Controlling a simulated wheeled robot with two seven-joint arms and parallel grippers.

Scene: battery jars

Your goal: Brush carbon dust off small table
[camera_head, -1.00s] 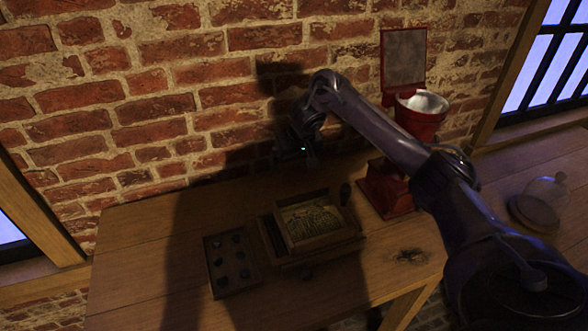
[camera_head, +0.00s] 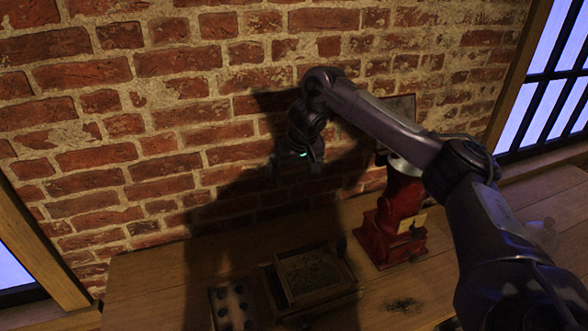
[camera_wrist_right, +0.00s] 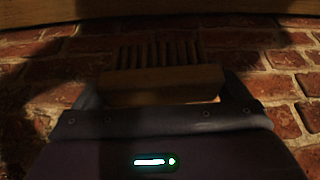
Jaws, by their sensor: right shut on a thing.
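The dark carbon dust patch (camera_head: 404,305) lies on the wooden table (camera_head: 140,290), in front of the red machine. My right gripper (camera_head: 298,172) hangs in front of the brick wall, above the table's back edge and left of the dust. In the right wrist view my right gripper (camera_wrist_right: 165,98) is shut on a brush with a wooden block (camera_wrist_right: 165,82) and a row of bristles (camera_wrist_right: 158,55). The bristles touch nothing that I can see. In the head view the brush is too dark to make out clearly. My left gripper is not in view.
A red machine (camera_head: 398,215) stands at the table's back right. A wooden box (camera_head: 335,284) sits left of the dust, and a tray with several dark pieces (camera_head: 217,308) lies further left. A faint glass dome (camera_head: 541,235) shows at the right, partly behind my arm.

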